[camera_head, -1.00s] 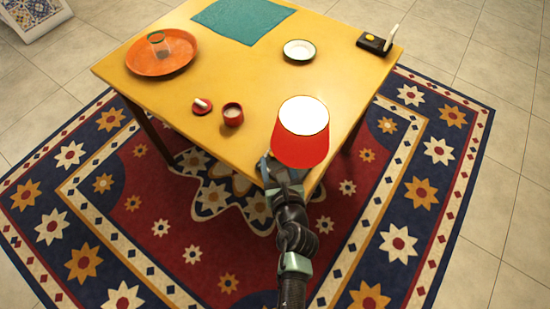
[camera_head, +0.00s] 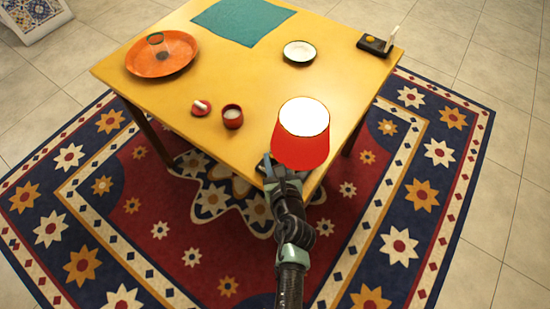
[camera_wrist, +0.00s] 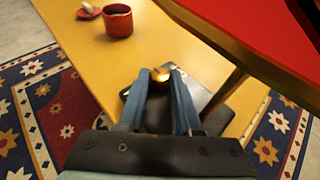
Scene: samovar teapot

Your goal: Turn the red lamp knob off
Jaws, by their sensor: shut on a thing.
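The red lamp's shade (camera_head: 301,146) stands at the table's near right corner, with a bright white top. It also shows in the wrist view as a large red surface (camera_wrist: 270,25) at the upper right. The lamp's dark base (camera_wrist: 212,105) sits on the table under my gripper. A gold knob (camera_wrist: 157,118) shows between my gripper's (camera_wrist: 160,73) fingers, and the jaws are shut on it. In the head view my gripper (camera_head: 268,164) is low at the table edge, left of and below the shade, which partly hides the lamp's lower parts.
A red cup (camera_head: 232,117) and a small red saucer (camera_head: 208,108) lie left of the lamp. An orange tray (camera_head: 140,68) with a glass, a teal cloth (camera_head: 240,20), a white plate (camera_head: 299,58) and a black box (camera_head: 375,45) are farther back. The table's middle is clear.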

